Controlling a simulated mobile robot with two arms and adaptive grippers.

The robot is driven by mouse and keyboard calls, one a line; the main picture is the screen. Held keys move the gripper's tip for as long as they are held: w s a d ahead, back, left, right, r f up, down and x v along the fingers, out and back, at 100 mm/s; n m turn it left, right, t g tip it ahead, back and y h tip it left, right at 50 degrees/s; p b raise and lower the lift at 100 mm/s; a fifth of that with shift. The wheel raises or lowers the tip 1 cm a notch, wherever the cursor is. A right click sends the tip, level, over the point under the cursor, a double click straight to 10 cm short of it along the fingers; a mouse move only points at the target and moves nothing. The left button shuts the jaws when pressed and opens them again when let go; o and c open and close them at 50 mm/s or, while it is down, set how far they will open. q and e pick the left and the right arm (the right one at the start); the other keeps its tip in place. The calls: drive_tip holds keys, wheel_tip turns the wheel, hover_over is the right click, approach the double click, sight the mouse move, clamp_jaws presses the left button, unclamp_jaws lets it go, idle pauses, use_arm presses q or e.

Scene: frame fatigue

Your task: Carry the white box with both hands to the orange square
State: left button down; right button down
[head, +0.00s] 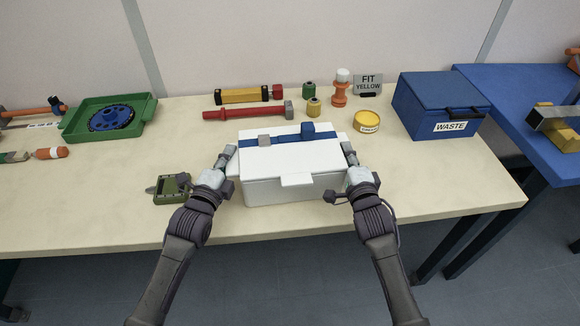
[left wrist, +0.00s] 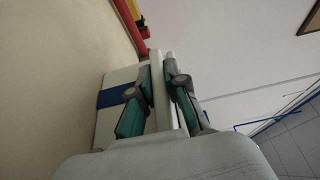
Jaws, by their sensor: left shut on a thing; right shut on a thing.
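The white box (head: 285,185) is in the middle of the head view, over the cream table. It has a lid, a blue band across the top and a front tab. My left gripper (head: 229,156) is shut at the box's left side, and my right gripper (head: 349,153) is shut at its right side. In the left wrist view, the left fingers (left wrist: 162,92) close around a thin white edge of the box (left wrist: 120,78). I cannot tell whether the box touches the table. No orange square shows in either view.
A green device (head: 173,189) lies left of the box. Behind are a red hammer (head: 240,112), a yellow tin (head: 367,120) and a blue waste bin (head: 440,100). A green tray (head: 145,112) stands back left. The table (head: 450,185) is clear at front right.

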use_arm(q)
drive_tip(key=shift+r, duration=0.15)
use_arm(e)
drive_tip(key=shift+r, duration=0.15)
